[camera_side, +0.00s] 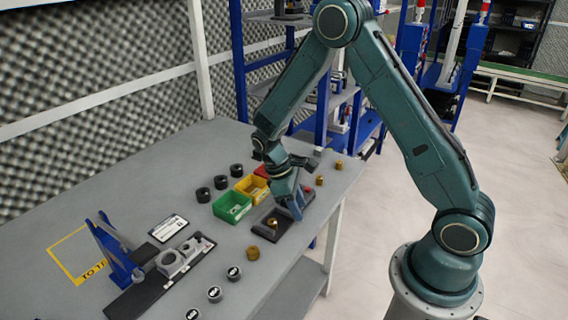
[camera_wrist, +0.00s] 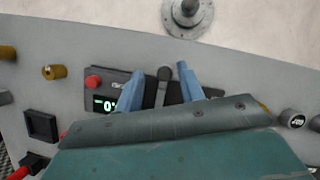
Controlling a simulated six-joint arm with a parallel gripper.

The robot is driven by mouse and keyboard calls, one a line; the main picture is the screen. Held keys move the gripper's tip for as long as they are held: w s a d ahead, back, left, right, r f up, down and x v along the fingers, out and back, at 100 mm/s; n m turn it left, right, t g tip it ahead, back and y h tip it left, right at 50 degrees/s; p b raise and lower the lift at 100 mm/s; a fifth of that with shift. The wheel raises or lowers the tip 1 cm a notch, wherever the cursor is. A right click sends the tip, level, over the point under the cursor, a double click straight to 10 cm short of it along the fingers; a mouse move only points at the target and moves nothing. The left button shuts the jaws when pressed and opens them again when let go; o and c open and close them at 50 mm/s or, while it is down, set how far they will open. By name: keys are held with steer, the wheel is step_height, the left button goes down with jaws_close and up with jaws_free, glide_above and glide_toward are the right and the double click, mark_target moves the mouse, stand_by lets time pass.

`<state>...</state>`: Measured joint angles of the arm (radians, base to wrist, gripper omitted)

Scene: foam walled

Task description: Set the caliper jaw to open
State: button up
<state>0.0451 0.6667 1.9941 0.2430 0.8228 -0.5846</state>
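A dark gauge plate (camera_side: 262,232), apparently the caliper, lies near the table's front edge under my gripper. A brass piece (camera_side: 272,222) sits at its near end. In the wrist view the plate has a red button (camera_wrist: 93,82), a lit display (camera_wrist: 106,105) that is partly covered, and a dark upright knob or jaw (camera_wrist: 165,74). My gripper (camera_wrist: 158,80) is open, its blue fingers on either side of the dark knob with gaps showing. It also shows over the plate in the side view (camera_side: 296,208). My wrist hides the plate's lower part, so I cannot tell the jaw's position.
Green (camera_side: 232,207) and yellow (camera_side: 252,188) bins stand just behind the plate. A brass cylinder (camera_side: 253,253) and several black-topped cylinders stand nearby. A blue stand (camera_side: 115,255) and a grey-block fixture (camera_side: 172,262) are at left.

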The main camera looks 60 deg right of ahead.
steer(key=v, duration=1.4)
stand_by(0.4)
steer(key=s+a+r+m+t, duration=0.15)
steer(key=s+r+t, duration=0.35)
steer(key=s+r, duration=0.5)
steer(key=s+a+r+m+t+y, duration=0.1)
steer(key=s+a+r+m+t, duration=0.1)
steer(key=s, duration=0.9)
steer(key=r+m+t, duration=0.1)
steer(key=t, duration=0.1)
steer(key=shift+s+a+t+y, duration=0.3)
steer(key=shift+s+a+y, duration=0.05)
steer(key=shift+s+y, duration=0.05)
